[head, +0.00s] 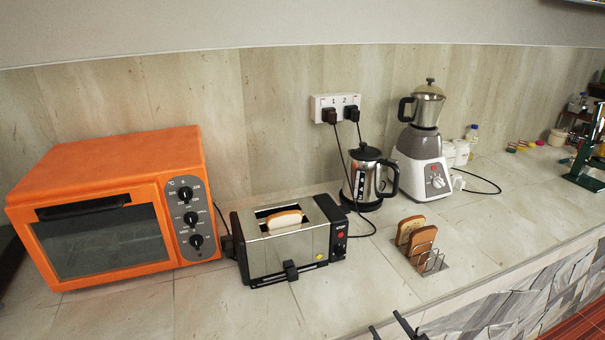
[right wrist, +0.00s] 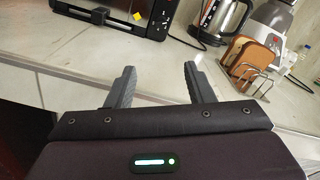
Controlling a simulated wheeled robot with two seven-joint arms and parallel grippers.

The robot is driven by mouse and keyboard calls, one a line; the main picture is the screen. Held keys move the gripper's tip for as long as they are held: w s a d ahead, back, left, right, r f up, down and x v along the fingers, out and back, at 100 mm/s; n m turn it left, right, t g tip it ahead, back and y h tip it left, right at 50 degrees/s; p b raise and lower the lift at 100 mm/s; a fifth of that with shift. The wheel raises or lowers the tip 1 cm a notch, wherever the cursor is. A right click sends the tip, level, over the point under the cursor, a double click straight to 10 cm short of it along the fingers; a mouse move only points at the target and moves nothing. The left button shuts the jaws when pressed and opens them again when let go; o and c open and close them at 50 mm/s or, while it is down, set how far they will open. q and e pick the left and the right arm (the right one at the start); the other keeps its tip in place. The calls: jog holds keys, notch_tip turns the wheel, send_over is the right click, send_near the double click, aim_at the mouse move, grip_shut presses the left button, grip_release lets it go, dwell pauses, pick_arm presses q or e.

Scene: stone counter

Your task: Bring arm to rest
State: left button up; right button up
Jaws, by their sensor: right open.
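My right gripper (head: 392,328) shows at the bottom edge of the head view, low in front of the counter's front edge. In the right wrist view its two dark fingers (right wrist: 158,88) are spread apart with nothing between them. Past them lie the counter edge and, farther back, the toaster (right wrist: 130,15) and the toast rack (right wrist: 254,62). The right arm itself is out of the head view. My left gripper is not in view.
On the stone counter (head: 370,285) stand an orange oven (head: 100,205), a toaster (head: 285,245) with bread in a slot, a kettle (head: 365,180), a blender (head: 420,150) and a rack with bread slices (head: 422,245). The counter's front strip is clear.

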jog(key=s+a+m+g+h, duration=0.2)
jog(key=s+a+m+g, duration=0.15)
jog(key=m, duration=0.95)
jog(key=s+a+m+g+h, duration=0.2)
jog(key=s+a+m+g, duration=0.15)
jog(key=m, duration=0.95)
jog(key=s+d+r+m+g+h, duration=0.2)
jog(key=s+d+m+g, duration=0.45)
jog(key=s+m, duration=0.85)
notch_tip(320, 180, down, 30)
jog(key=m+g, duration=0.1)
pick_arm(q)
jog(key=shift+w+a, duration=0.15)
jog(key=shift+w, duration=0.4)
pick_arm(e)
jog(key=s+d+f, duration=0.2)
jog(key=s+f, duration=0.7)
jog(key=s+d+f+g, duration=0.1)
jog(key=s+d+f, duration=0.1)
jog(key=s+f, duration=0.7)
jog(key=shift+s+f, duration=0.2)
jog(key=shift+s, duration=0.45)
